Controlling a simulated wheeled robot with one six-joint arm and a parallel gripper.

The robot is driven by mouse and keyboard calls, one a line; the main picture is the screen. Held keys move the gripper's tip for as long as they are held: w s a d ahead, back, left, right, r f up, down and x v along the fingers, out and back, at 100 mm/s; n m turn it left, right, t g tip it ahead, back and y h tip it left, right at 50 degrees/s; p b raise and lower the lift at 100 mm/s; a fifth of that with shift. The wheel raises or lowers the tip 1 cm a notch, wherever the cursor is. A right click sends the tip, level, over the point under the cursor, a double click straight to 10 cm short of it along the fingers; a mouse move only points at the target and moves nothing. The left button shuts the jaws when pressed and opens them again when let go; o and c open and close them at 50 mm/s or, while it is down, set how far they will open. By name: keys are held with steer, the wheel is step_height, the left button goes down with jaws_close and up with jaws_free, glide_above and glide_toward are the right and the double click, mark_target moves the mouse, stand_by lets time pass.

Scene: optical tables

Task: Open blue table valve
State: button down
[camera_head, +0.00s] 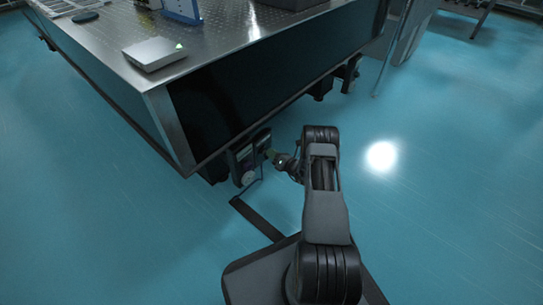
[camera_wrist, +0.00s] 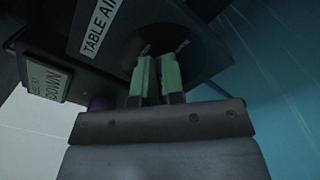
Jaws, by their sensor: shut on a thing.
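The valve panel (camera_head: 241,158) hangs under the table's near corner in the head view. In the wrist view its dark face carries a white label reading "TABLE AI…" (camera_wrist: 99,28), cut off by the frame. Beside the label is a dark round valve part (camera_wrist: 203,52); no blue shows on it. My gripper (camera_wrist: 158,66) has its green fingers close together, against this round part and shut on the valve's handle, which is mostly hidden between them. In the head view my gripper (camera_head: 273,156) reaches the panel from the right.
The optical table (camera_head: 110,45) overhangs the panel, its dark side close above my arm. A pale round gauge (camera_head: 249,178) sits low on the panel. A second label ending in "DOWN" (camera_wrist: 46,82) is at left in the wrist view. The blue floor to the right is open.

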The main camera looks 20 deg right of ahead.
steer(key=m, duration=0.4)
steer(key=shift+d+f+b, duration=0.1)
steer(key=shift+f+b, duration=0.25)
steer(key=shift+b, duration=0.05)
steer(key=shift+w+f+m, duration=0.1)
steer(key=shift+f+m, duration=0.1)
steer(key=shift+m, duration=1.2)
steer(key=shift+f+m, duration=0.2)
steer(key=shift+m, duration=1.2)
steer(key=c, duration=1.3)
jaws_free()
steer(key=shift+d, duration=0.1)
steer(key=shift+o, duration=0.3)
steer(key=shift+d, duration=0.1)
steer(key=p+v, duration=0.4)
steer(key=v, duration=0.9)
steer(key=shift+s+p, duration=0.35)
steer(key=shift+s, duration=0.05)
